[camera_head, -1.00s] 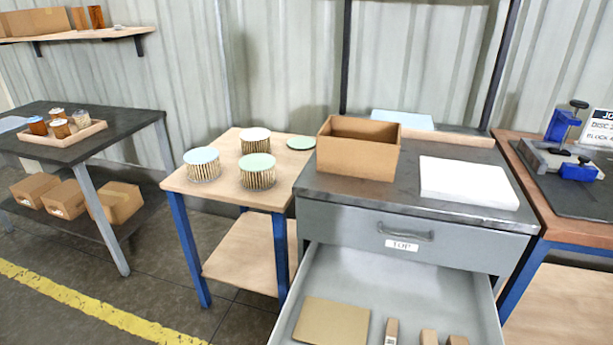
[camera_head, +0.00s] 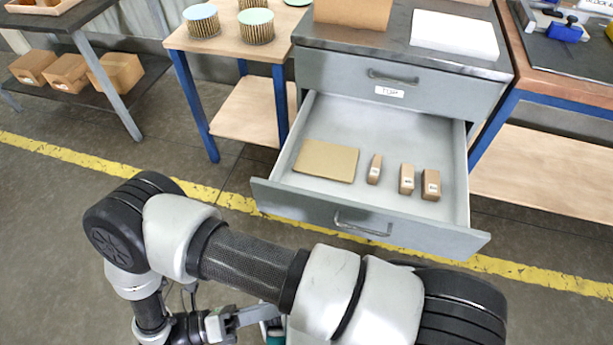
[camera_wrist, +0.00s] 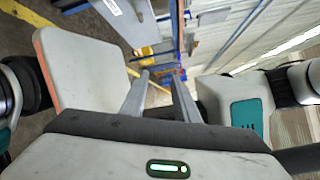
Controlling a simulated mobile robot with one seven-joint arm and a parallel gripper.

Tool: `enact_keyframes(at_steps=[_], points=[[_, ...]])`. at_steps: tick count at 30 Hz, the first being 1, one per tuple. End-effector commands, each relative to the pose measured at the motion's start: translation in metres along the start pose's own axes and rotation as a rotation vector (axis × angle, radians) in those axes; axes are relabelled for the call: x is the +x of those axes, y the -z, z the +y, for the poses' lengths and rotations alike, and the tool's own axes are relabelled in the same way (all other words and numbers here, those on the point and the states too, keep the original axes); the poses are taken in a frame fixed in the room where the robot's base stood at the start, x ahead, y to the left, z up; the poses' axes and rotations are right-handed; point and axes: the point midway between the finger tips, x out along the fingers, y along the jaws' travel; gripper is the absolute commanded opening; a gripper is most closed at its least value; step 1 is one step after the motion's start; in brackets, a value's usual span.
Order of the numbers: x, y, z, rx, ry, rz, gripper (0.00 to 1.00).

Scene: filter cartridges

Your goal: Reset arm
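My arm is folded across the bottom of the head view, in front of the cabinet and apart from the open drawer. My gripper (camera_wrist: 159,76) shows in the wrist view with its two fingers apart and nothing between them. In the head view the arm's lower end is partly cut off by the bottom edge, and the fingertips are not clear there.
The lower drawer (camera_head: 395,131) stands pulled out, holding a flat brown card (camera_head: 326,160) and several small boxes, including one at the right (camera_head: 431,185). A wooden side table (camera_head: 240,48) bears filter cartridges, including one (camera_head: 201,20). Floor left of the drawer is clear.

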Motion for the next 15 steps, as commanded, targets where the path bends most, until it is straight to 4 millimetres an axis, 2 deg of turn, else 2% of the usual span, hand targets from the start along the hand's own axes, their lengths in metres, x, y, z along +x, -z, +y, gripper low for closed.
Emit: enact_keyframes(at_steps=[1, 5, 7, 12, 15], points=[[-0.003, -0.021, -0.018, 0.053, -0.021, 0.055, 0.28], [-0.003, -0.067, -0.057, 0.214, -0.070, 0.220, 0.28], [0.001, -0.096, -0.083, 0.327, -0.094, 0.333, 0.28], [0.022, -0.162, -0.152, 0.637, -0.126, 0.627, 0.28], [0.040, -0.194, -0.193, 0.827, -0.127, 0.799, 0.28]])
